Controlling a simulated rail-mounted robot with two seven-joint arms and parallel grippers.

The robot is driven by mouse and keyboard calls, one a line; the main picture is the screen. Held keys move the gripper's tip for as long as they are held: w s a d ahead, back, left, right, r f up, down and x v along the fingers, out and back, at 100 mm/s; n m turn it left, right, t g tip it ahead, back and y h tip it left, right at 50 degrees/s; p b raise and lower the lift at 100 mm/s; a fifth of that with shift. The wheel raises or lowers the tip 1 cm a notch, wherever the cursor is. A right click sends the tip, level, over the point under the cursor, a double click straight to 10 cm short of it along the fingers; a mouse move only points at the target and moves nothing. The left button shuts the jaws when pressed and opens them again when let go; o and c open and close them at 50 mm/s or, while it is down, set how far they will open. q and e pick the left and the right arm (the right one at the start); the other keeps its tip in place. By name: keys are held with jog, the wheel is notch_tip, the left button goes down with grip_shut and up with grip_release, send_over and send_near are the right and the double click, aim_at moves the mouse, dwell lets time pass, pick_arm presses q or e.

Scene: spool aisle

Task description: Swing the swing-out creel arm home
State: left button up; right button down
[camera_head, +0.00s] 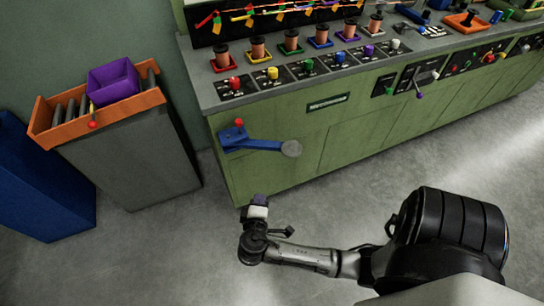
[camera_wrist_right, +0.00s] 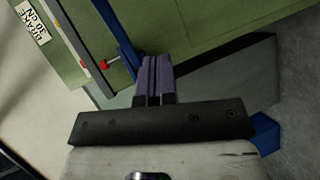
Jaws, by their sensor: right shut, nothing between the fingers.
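The swing-out creel arm (camera_head: 262,144) is a blue bar on the front of the green machine, with a blue bracket (camera_head: 232,138) at its left and a grey disc (camera_head: 291,149) at its right end. A red knob (camera_head: 239,122) stands above the bracket. The bar sticks out to the right near the cabinet's left corner. My right gripper (camera_head: 259,199) is below it, over the floor and apart from it. In the right wrist view its purple fingers (camera_wrist_right: 155,76) are shut with nothing between them; blue bars (camera_wrist_right: 119,35) and a red knob (camera_wrist_right: 103,64) show beyond. My left gripper is out of view.
The green machine (camera_head: 340,140) carries several spools and coloured knobs on top. A grey stand with an orange-sided roller tray (camera_head: 45,133) and a purple bin (camera_head: 113,82) is at the left, beside a blue box (camera_head: 40,190). The floor (camera_head: 170,250) in front is clear.

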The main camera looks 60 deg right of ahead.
aim_at(270, 150)
jog(key=w+d+r+h+b, duration=0.1)
jog(key=w+d+b, duration=0.1)
jog(key=d, duration=0.5)
jog(key=w+d+r+n+h+b, duration=0.1)
jog(key=w+d+r+h+b, duration=0.1)
jog(key=d, duration=0.5)
jog(key=shift+w+d+r+t+b, duration=0.15)
jog(key=shift+w+t+b, duration=0.1)
jog(key=shift+t+b, duration=0.15)
jog(key=shift+d+r+n+t+y+p, duration=0.1)
jog(key=shift+d+n+t+y+p, duration=0.2)
jog(key=shift+d+n+t+p, duration=0.55)
jog(key=d+n+t+y, duration=0.1)
jog(key=d+t, duration=0.1)
jog(key=w+d+n+t+y, duration=0.1)
jog(key=d+n+t, duration=0.1)
jog(key=shift+w+y, duration=0.2)
jog(key=shift+y, duration=0.2)
jog(key=shift+w+d+t, duration=0.35)
jog(key=shift+w+d, duration=0.15)
jog(key=shift+d, duration=0.2)
jog(key=shift+f, duration=0.25)
